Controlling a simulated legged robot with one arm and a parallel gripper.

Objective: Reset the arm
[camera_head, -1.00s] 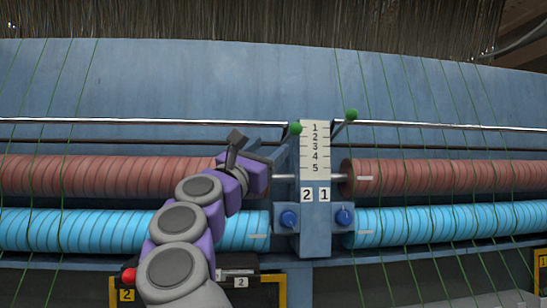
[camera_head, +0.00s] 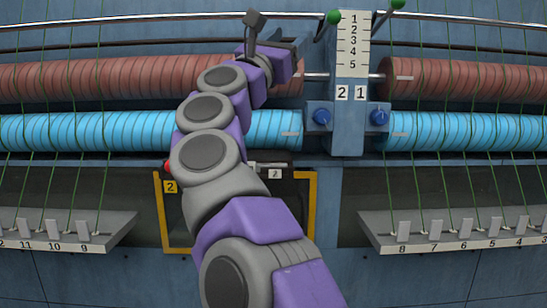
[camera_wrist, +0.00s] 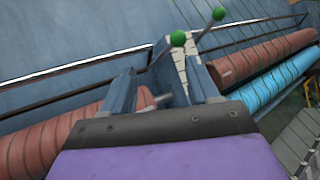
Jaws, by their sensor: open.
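My purple and grey arm reaches up from the bottom of the head view. My gripper (camera_head: 272,32) is at its far end, in front of the left red-brown roller (camera_head: 130,78), left of the numbered post (camera_head: 351,60). In the wrist view my gripper (camera_wrist: 165,92) has its two fingers apart, one left and one right, with nothing held between them. The post and two green-knobbed levers show beyond the fingers, with the green knobs (camera_wrist: 178,38) above them. I cannot tell whether the gripper touches the roller.
Light-blue rollers (camera_head: 70,132) run below the red-brown ones. Two blue knobs (camera_head: 322,116) sit on the post's base. A yellow frame (camera_head: 161,215) is behind my arm. Numbered shelves (camera_head: 440,226) with green threads stand at both sides. A metal rail (camera_head: 150,23) runs above.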

